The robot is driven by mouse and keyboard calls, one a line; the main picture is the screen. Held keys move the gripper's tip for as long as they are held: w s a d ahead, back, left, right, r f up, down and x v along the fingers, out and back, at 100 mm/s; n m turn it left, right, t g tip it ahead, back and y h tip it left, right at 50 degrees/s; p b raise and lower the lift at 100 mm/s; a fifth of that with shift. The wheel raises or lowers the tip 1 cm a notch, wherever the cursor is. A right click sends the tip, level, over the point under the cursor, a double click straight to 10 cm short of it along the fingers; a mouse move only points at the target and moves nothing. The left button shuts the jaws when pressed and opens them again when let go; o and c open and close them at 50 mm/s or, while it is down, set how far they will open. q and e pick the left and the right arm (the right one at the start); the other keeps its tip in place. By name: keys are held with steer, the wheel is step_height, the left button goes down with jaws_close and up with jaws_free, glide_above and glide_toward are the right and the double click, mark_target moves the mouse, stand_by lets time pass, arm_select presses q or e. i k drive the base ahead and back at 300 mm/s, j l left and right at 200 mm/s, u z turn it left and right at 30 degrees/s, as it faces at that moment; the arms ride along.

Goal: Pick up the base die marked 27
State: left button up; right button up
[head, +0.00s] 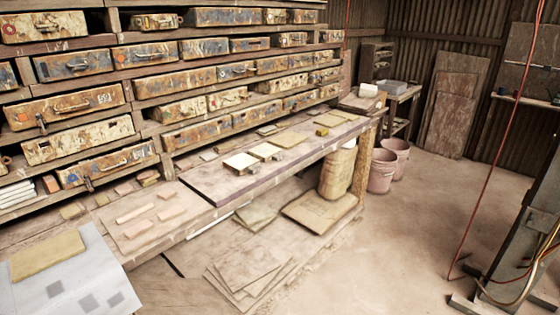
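Rusty, paint-worn metal cases, some with handles, fill the wooden shelves (150,55) along the left wall. One large case with a handle (62,105) sits at the left and bears small marks. Pale square blocks (241,161) and a small yellowish block (321,132) lie on the long workbench (205,180). I cannot read a 27 on anything, so I cannot tell which thing is the base die. Neither of my grippers is in view.
Pinkish tiles (134,213) lie on a low board at the bench's near end. Flat sheets (245,275) lie on the floor below. Two pink buckets (382,172) stand past the bench's far end. A red cable (487,170) hangs at right. The middle floor (400,240) is clear.

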mark_target(265, 152)
steer(key=i+l+z, duration=0.3)
steer(key=i, duration=0.25)
steer(key=i+l+z, duration=0.35)
steer(key=i, duration=0.25)
steer(key=i+j+z, duration=0.1)
steer(key=i+z, duration=0.2)
steer(key=i, duration=0.3)
steer(key=i+l+u, duration=0.1)
steer(key=i+u, duration=0.25)
steer(key=i, duration=0.15)
steer(key=i+l+u, duration=0.35)
steer(key=i, duration=0.15)
steer(key=i+l+u, duration=0.35)
steer(key=i, duration=0.15)
steer(key=j, duration=0.1)
